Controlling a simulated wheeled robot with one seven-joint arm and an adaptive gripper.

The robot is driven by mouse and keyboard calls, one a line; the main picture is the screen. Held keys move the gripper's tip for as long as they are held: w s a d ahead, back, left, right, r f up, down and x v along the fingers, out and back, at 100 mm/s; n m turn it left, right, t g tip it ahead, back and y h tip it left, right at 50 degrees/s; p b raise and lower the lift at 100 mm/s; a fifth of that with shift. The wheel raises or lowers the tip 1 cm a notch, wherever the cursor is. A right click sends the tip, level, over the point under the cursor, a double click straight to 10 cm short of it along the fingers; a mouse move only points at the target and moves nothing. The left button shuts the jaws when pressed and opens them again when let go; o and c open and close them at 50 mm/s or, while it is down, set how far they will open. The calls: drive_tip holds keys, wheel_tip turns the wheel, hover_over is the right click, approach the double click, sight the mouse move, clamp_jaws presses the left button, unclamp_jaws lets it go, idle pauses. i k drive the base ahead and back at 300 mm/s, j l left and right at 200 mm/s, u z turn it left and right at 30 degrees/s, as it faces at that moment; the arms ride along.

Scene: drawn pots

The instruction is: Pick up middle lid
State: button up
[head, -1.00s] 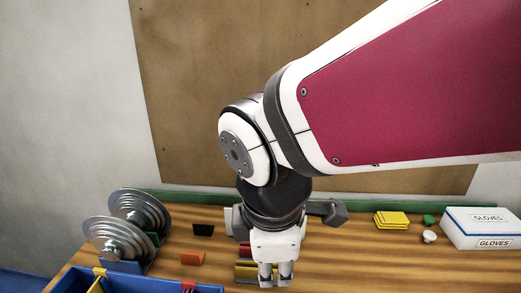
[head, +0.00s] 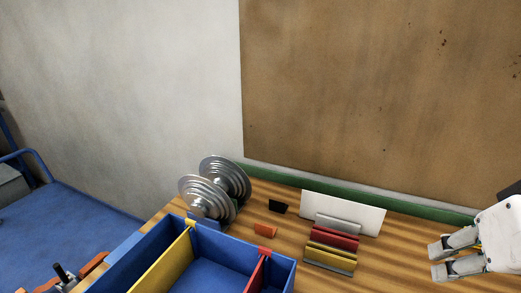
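Silver, stepped round lids stand upright on edge at the left of the wooden table. The rear lid (head: 228,174) is partly covered by the front lid (head: 203,194). They overlap, so I cannot tell how many there are or which is the middle one. A blue holder (head: 207,219) shows beneath the front lid. My gripper (head: 437,261) is at the right edge of the head view, far to the right of the lids. Its two fingers point left with a gap between them, and nothing is between them.
A blue bin (head: 174,241) with yellow and red dividers stands in front of the lids. An orange piece (head: 265,230) and a black piece (head: 278,207) lie right of them. A rack with red and yellow bars (head: 333,237) and a white panel (head: 358,213) stand between lids and gripper.

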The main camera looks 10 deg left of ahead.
sight(204, 198)
drive_tip(key=u, duration=1.05)
drive_tip(key=j+z, duration=0.45)
drive_tip(key=j, duration=1.25)
drive_tip(key=i+j+z, duration=0.15)
drive_tip(key=j, duration=0.25)
drive_tip(key=i+j+z, duration=0.1)
drive_tip(key=i+j, duration=0.2)
drive_tip(key=j, duration=0.1)
